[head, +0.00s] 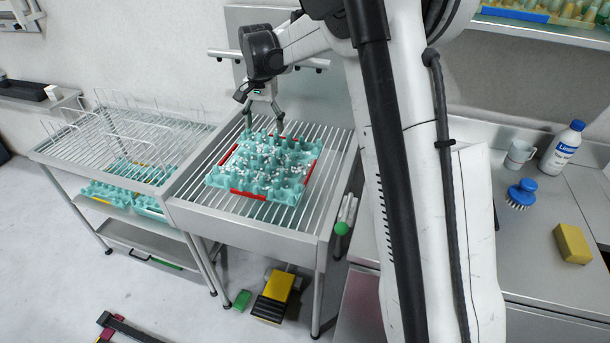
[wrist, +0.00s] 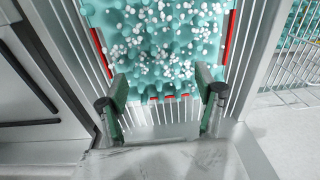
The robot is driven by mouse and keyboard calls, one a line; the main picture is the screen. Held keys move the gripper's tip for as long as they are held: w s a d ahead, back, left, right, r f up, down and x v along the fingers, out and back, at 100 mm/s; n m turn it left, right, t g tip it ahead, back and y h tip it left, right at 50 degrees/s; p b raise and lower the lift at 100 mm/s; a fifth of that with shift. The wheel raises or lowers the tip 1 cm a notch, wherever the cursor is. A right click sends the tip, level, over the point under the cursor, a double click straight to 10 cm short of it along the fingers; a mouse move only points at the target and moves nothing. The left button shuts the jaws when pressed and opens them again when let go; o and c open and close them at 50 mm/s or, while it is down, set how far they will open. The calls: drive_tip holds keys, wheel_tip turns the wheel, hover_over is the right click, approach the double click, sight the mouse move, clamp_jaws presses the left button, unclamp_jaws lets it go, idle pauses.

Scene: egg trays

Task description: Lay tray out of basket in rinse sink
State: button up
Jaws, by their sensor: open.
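A teal egg tray (head: 258,168) lies flat on the metal slats of the rinse sink (head: 190,190), with many small white bits over its cups. It also shows in the wrist view (wrist: 165,50). Red strips (head: 312,163) show along its edges; I cannot tell whether they belong to the tray or to something under it. No separate basket is clear. My gripper (head: 264,128) is open at the tray's back edge, pointing down. In the wrist view its two fingers (wrist: 162,92) stand apart near that edge, with nothing held between them.
A wire rack (head: 120,145) stands at the left, with more teal trays (head: 110,193) on the shelf below. At the right, a counter holds a mug (head: 519,153), a white bottle (head: 563,148), a blue brush (head: 522,193) and a yellow sponge (head: 572,243). A yellow pedal (head: 275,292) is below the sink.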

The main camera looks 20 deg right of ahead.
drive_tip(key=s+r+n+t, duration=0.2)
drive_tip(key=s+r, duration=0.4)
drive_tip(key=s, duration=0.3)
drive_tip(key=s+r+n+t, duration=0.1)
drive_tip(key=s+r, duration=0.4)
drive_tip(key=s, duration=0.4)
drive_tip(key=s+f+n+t, duration=0.2)
drive_tip(key=s, duration=0.8)
drive_tip(key=s+f+n+t, duration=0.1)
drive_tip(key=s+n, duration=0.1)
drive_tip(key=s, duration=0.8)
drive_tip(key=shift+s+a+f+n+t, duration=0.3)
drive_tip(key=shift+f+t, duration=0.05)
drive_tip(key=shift+t, duration=0.05)
drive_tip(key=shift+f, duration=0.15)
wheel_tip(320, 180, down, 2)
drive_tip(key=shift+f+b, duration=0.1)
drive_tip(key=shift+b, duration=1.05)
